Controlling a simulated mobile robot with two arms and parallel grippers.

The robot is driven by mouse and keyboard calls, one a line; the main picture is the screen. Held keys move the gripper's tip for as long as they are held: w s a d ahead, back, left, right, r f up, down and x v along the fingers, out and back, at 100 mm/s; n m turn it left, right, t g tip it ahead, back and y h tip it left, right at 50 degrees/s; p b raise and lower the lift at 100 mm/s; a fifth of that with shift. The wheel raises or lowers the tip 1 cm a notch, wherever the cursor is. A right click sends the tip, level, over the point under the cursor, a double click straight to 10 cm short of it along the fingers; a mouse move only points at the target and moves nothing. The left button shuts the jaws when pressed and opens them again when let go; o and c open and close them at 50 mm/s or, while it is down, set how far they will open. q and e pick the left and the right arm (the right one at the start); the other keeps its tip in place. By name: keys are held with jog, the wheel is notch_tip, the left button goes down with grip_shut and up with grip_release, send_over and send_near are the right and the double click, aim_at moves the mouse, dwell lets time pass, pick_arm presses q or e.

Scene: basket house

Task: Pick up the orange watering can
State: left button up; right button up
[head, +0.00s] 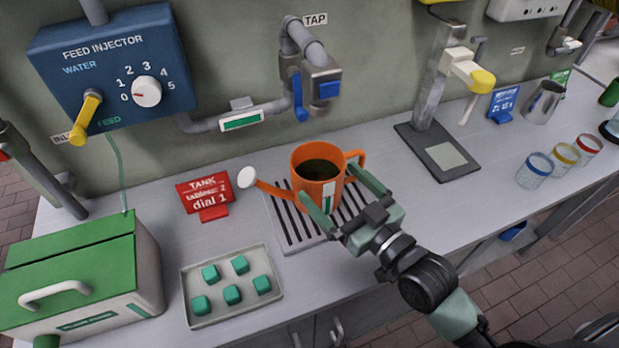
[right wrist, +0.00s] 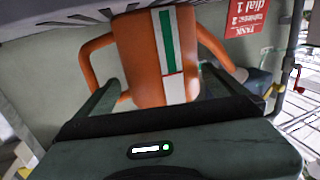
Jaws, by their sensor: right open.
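The orange watering can (head: 318,180) stands upright on a slatted drain plate (head: 290,232) under the tap, its spout to the left and its handle to the right. Its top is open and the inside looks dark. My right gripper (head: 347,192) is open, with one finger in front of the can and the other by its handle side. In the right wrist view the can (right wrist: 150,60), with a green and white stripe, sits between the two spread fingers (right wrist: 158,88). I cannot tell whether they touch it. My left gripper is not in view.
A red dial sign (head: 207,195) stands left of the can. A tray (head: 275,293) of teal cubes and a green-lidded box (head: 75,245) are at front left. The tap (head: 318,85) hangs above. A metal stand (head: 437,150) and glasses (head: 535,170) are to the right.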

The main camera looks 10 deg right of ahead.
aim_at(303, 156)
jog(key=p+x, duration=0.1)
jog(key=x, duration=0.4)
jog(key=shift+w+a, duration=0.3)
jog(key=shift+s, duration=0.1)
jog(key=c, duration=1.4)
jog(key=shift+r, duration=0.15)
jog(key=c, duration=0.4)
